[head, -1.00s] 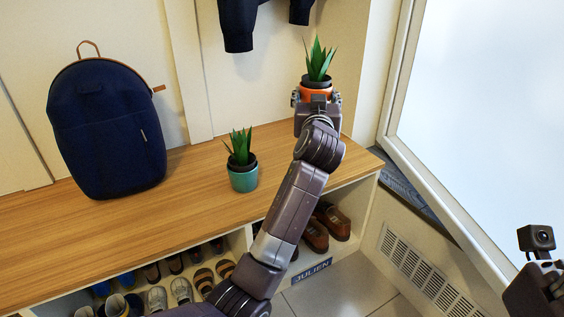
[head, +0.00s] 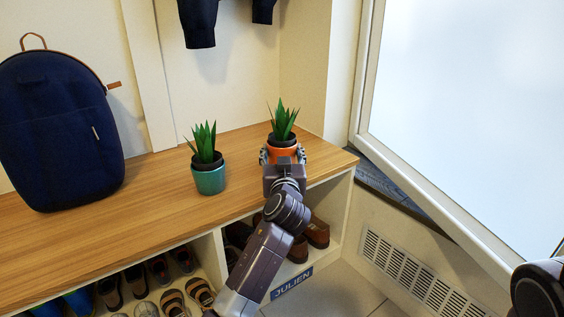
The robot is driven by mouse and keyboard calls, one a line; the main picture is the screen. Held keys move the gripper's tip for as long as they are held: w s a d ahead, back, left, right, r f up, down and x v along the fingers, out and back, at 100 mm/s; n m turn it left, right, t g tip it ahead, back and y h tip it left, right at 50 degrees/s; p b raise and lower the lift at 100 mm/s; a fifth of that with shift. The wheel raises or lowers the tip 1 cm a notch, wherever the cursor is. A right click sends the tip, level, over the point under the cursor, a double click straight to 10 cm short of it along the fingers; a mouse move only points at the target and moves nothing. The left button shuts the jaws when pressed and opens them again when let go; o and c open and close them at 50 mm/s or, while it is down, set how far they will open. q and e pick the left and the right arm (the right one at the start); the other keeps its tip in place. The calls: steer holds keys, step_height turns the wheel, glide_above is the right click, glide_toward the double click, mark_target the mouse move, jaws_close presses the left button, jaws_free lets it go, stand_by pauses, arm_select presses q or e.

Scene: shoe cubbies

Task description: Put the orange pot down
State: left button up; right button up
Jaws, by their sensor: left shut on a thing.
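The orange pot (head: 283,149) with a spiky green plant is at the right end of the wooden bench top (head: 150,196). My left gripper (head: 283,158) is shut around the pot from the near side and hides its lower front. The pot looks upright and at or very close to the bench top; I cannot tell whether its base touches. A teal pot (head: 209,178) with a similar plant stands on the bench to its left, apart from it. Of my right arm only a dark part shows at the lower right corner; its gripper is out of the picture.
A navy backpack (head: 62,130) stands on the bench at the left. Dark clothing (head: 198,22) hangs above. Shoes fill the cubbies below, one labelled JULIEN (head: 292,283). A frosted panel (head: 470,110) stands at the right. Bare wood lies between backpack and teal pot.

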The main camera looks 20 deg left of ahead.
arm_select(q)
steer(key=shift+f, duration=0.65)
steer(key=shift+r, duration=0.15)
steer(key=o, duration=1.3)
steer(key=shift+f, duration=0.2)
steer(key=shift+c, duration=0.2)
steer(key=shift+r, duration=0.1)
